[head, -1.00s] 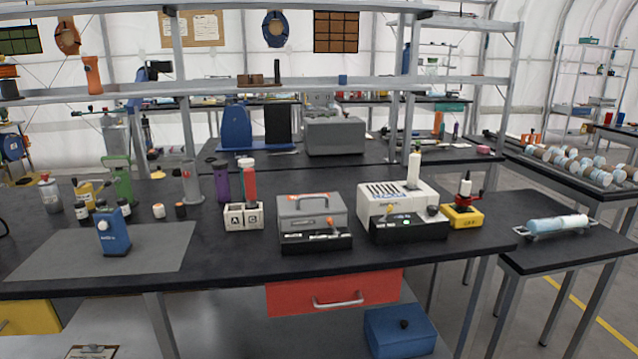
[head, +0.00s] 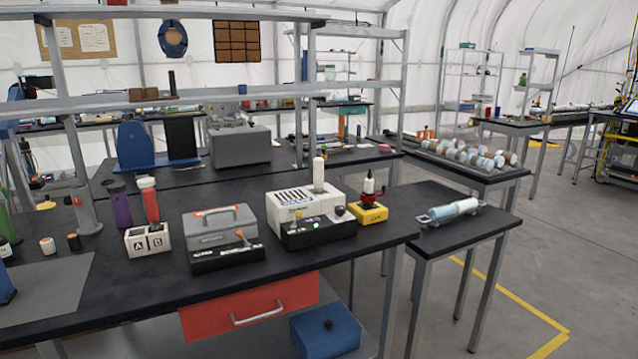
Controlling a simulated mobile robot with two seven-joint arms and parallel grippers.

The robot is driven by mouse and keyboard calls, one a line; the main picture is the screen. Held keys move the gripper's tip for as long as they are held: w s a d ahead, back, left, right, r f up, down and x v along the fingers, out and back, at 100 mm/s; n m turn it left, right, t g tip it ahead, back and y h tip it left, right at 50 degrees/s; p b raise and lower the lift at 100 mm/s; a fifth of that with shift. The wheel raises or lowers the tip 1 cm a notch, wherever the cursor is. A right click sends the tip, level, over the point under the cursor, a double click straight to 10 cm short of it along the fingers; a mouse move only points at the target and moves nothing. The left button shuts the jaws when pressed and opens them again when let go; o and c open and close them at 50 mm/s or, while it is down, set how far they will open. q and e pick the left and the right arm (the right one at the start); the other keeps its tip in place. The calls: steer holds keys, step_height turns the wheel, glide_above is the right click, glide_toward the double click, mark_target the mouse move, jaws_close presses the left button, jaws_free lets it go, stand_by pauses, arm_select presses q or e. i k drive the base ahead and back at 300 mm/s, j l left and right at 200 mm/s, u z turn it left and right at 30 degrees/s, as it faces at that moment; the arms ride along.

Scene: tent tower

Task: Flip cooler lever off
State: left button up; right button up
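Two devices with levers stand on the black workbench, and I cannot tell for certain from their labels which is the cooler. The white vented box (head: 289,205) has a black front panel (head: 318,233) with a small yellow-tipped lever (head: 298,214), a lit green light (head: 316,225) and a dark knob (head: 340,211). A white cylinder (head: 319,174) stands upright at its back. To its left, the grey box (head: 210,224) with a carry handle has a black front panel (head: 226,258) with an orange-tipped lever (head: 239,234). Neither of my grippers shows.
A yellow base with a red and white device (head: 368,214) stands just right of the white box. The A/B block (head: 148,240) is left of the grey box. A side table (head: 465,232) holds a blue-white cylinder (head: 452,210). Floor at the right is clear.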

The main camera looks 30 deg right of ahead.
mark_target(298, 214)
steer(key=i+l, duration=0.1)
steer(key=l, duration=0.75)
steer(key=i+l, duration=0.1)
steer(key=l, duration=0.75)
